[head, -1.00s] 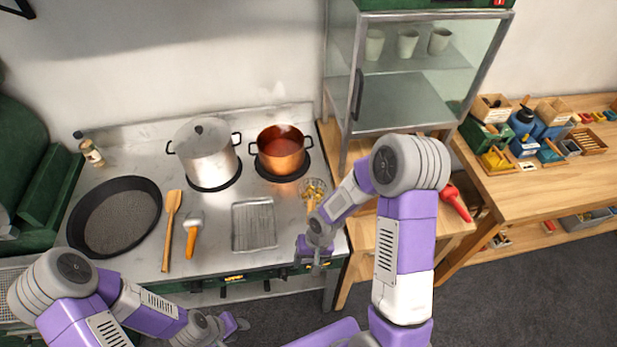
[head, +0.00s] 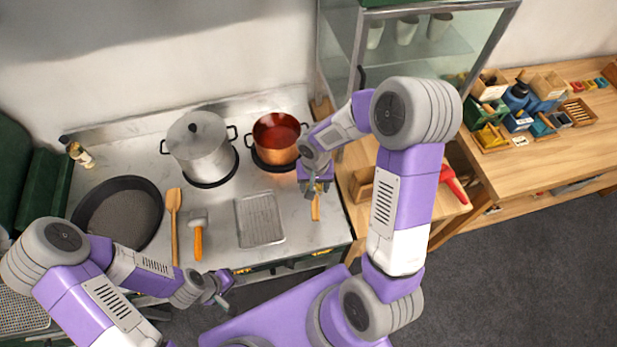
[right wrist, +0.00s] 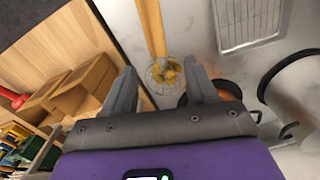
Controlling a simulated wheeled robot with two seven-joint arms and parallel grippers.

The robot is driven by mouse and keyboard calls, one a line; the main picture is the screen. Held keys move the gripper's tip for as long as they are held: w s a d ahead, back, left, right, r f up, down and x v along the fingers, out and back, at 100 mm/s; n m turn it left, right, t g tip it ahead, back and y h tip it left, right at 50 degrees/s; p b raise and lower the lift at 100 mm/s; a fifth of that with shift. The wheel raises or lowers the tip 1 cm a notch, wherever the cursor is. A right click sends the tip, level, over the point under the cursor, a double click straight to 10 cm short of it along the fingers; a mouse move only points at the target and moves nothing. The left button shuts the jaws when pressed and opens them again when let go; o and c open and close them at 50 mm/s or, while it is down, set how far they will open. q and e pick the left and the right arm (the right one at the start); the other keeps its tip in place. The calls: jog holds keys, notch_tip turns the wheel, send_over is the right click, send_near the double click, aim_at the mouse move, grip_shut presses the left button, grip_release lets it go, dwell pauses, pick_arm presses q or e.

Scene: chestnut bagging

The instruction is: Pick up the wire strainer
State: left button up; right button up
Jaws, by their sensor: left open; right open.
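The wire strainer shows in the right wrist view as a round mesh bowl (right wrist: 165,74) with yellow-brown pieces in it and a wooden handle (right wrist: 151,25). In the head view my right gripper (head: 314,190) hides its bowl, and only the orange-brown handle (head: 316,208) shows below the fingers. The right gripper is open and empty. Its fingers stand either side of the bowl in the wrist view; I cannot tell its height above it. My left gripper (head: 222,288) is open and empty in front of the stove's front edge.
A copper pot (head: 275,137) stands just behind the strainer. A steel pot (head: 199,149), a black pan (head: 119,212), a wooden spatula (head: 174,222), an orange-handled tool (head: 198,234) and a wire rack (head: 260,219) are on the stovetop. A glass cabinet (head: 425,55) stands close on the right.

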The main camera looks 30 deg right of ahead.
aim_at(315, 199)
jog(key=f, duration=0.3)
jog(key=s+f, duration=0.1)
jog(key=f, duration=0.2)
jog(key=shift+s+a+f, duration=0.15)
jog(key=shift+a+f, duration=0.05)
jog(key=shift+f, duration=0.15)
jog(key=shift+c, duration=0.4)
grip_shut()
